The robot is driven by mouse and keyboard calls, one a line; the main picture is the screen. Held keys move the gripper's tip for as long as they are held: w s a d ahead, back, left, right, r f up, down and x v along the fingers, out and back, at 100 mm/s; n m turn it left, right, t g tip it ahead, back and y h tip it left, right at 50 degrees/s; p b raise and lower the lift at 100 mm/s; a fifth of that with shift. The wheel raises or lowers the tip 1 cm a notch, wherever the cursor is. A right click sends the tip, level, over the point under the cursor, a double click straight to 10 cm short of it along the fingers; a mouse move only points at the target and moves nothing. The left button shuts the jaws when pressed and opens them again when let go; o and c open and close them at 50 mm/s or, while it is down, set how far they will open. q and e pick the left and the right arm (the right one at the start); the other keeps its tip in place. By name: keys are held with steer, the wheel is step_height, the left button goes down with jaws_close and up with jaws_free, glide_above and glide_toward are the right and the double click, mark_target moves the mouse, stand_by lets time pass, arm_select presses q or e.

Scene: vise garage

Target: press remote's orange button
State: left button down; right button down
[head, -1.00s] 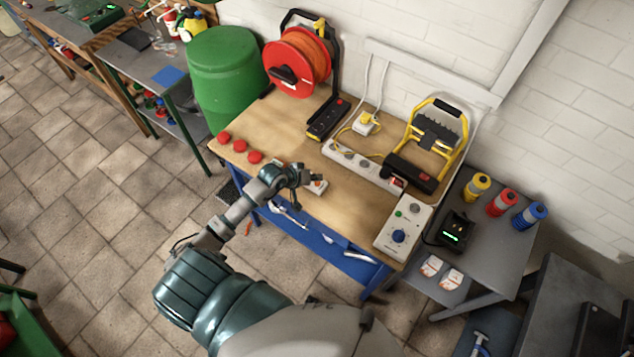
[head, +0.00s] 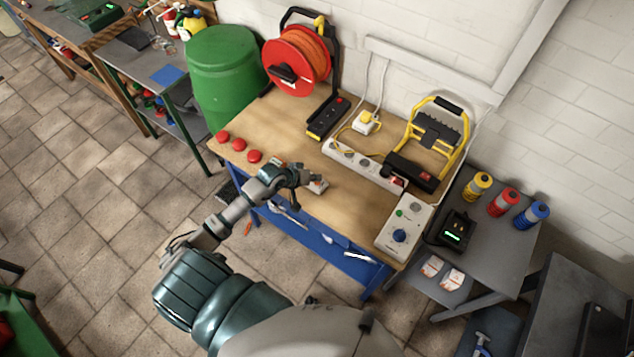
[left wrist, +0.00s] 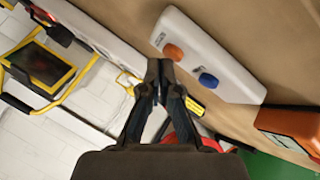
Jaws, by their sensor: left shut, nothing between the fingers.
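The remote (left wrist: 215,60) is a white box with an orange button (left wrist: 173,52) and a blue button (left wrist: 208,80). In the head view the remote (head: 319,186) lies on the wooden workbench top (head: 345,205), partly hidden by my left gripper (head: 308,178). In the left wrist view the shut, empty fingertips of my left gripper (left wrist: 160,70) show just beside the orange button. I cannot tell whether they touch it. My right gripper is not in view.
Red knobs (head: 239,144) stand at the bench's left. A power strip (head: 362,165), a red cable reel (head: 296,62), a yellow work lamp (head: 440,135) and a grey control box (head: 403,226) are also on the bench. An orange-topped box (left wrist: 290,130) is near the remote.

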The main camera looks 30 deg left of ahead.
arm_select(q)
steer(key=shift+f+b, duration=0.45)
steer(key=shift+b, duration=0.1)
stand_by(0.6)
steer(key=shift+r, duration=0.15)
steer(key=shift+d+r+p, duration=0.1)
steer(key=shift+r+p, duration=0.25)
steer(key=shift+r, duration=0.4)
steer(key=shift+r+p, duration=1.2)
steer(key=shift+r, duration=1.3)
